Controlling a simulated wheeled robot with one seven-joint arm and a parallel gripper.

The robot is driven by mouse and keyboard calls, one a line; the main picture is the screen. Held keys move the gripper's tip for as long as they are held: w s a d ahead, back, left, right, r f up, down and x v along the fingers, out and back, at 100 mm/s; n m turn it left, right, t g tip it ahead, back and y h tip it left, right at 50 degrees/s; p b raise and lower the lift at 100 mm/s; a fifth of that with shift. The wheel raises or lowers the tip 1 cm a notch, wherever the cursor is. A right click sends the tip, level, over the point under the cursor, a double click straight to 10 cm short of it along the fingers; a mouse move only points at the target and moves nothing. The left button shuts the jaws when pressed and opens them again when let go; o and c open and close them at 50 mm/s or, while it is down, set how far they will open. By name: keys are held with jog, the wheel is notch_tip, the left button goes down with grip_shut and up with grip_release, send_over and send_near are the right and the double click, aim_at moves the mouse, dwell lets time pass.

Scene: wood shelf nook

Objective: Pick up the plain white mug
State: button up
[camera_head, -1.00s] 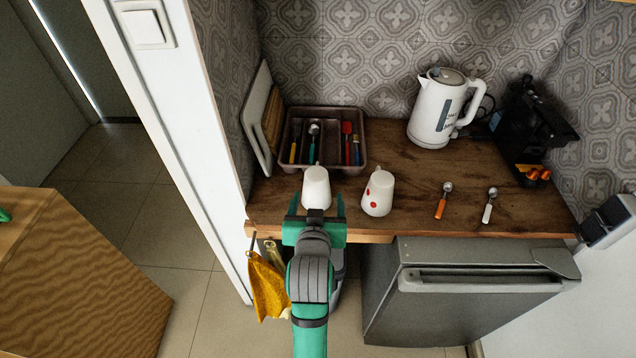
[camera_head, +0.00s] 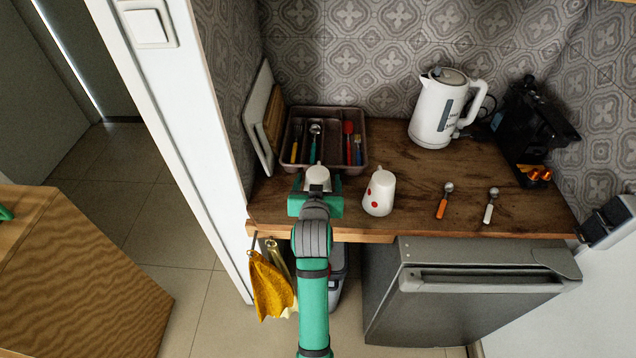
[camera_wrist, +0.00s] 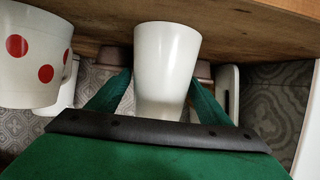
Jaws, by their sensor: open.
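The plain white mug (camera_head: 318,176) stands upside down near the front left of the wooden counter, its lower part hidden behind my gripper in the head view. In the wrist view the white mug (camera_wrist: 166,68) sits between my two green fingers, one on each side. My gripper (camera_head: 316,186) is open around the mug; it also shows in the wrist view (camera_wrist: 160,95). Small gaps seem to remain between fingers and mug. A white mug with red dots (camera_head: 379,194) stands just to the right, and also shows at the left of the wrist view (camera_wrist: 35,55).
A cutlery tray (camera_head: 361,168) stands behind the mug, with boards (camera_head: 256,115) leaning at the left wall. A white kettle (camera_head: 432,110), a black coffee machine (camera_head: 530,130) and two scoops (camera_head: 443,201) are to the right. The counter's middle is clear.

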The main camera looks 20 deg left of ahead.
jog(key=shift+w, duration=0.1)
jog(key=shift+a, duration=0.1)
jog(key=c, duration=1.4)
jog(key=shift+r, duration=0.2)
